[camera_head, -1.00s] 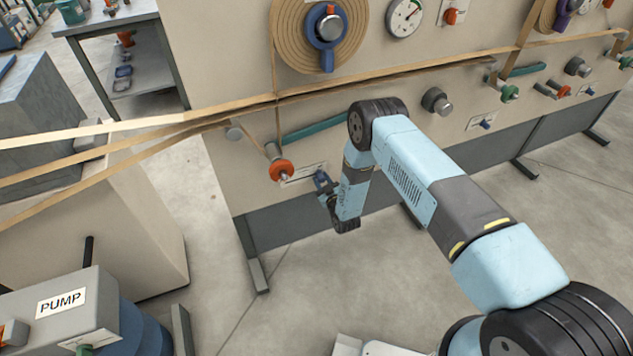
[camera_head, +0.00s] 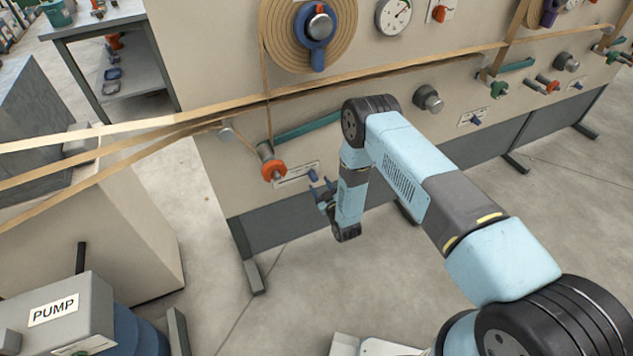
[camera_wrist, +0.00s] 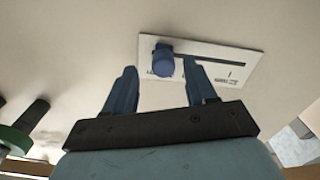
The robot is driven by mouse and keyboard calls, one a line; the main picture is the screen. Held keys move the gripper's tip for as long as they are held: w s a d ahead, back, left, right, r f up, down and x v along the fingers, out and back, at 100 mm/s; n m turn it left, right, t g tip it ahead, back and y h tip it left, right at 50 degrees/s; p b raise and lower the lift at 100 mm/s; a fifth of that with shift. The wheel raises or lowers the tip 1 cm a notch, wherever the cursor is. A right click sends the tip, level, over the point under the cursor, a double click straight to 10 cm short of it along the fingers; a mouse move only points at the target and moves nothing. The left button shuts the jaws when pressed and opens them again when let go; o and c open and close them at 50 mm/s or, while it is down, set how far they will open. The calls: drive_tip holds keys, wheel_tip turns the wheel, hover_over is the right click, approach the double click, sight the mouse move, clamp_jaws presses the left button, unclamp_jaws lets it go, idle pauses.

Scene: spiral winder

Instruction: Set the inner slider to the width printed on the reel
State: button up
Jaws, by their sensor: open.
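A blue slider knob (camera_wrist: 163,63) sits at the left end of a dark slot in a white scale plate (camera_wrist: 212,68) in the wrist view. The print on the plate is too small to read. My gripper (camera_wrist: 159,80) is open, its two blue fingers pointing at the plate on either side of the knob; I cannot tell how deep the knob lies between them. In the head view my gripper (camera_head: 325,192) is just below right of this plate (camera_head: 293,175) and its knob (camera_head: 313,175). The tan reel (camera_head: 280,45) with blue hub hangs above; no width is readable on it.
A second plate with a blue knob (camera_head: 476,121) is farther right on the panel. Tan strips cross above. The floor in front is clear.

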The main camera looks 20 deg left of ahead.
drive_tip(key=v, duration=0.9)
drive_tip(key=shift+s+d, duration=0.2)
drive_tip(key=shift+s, duration=0.05)
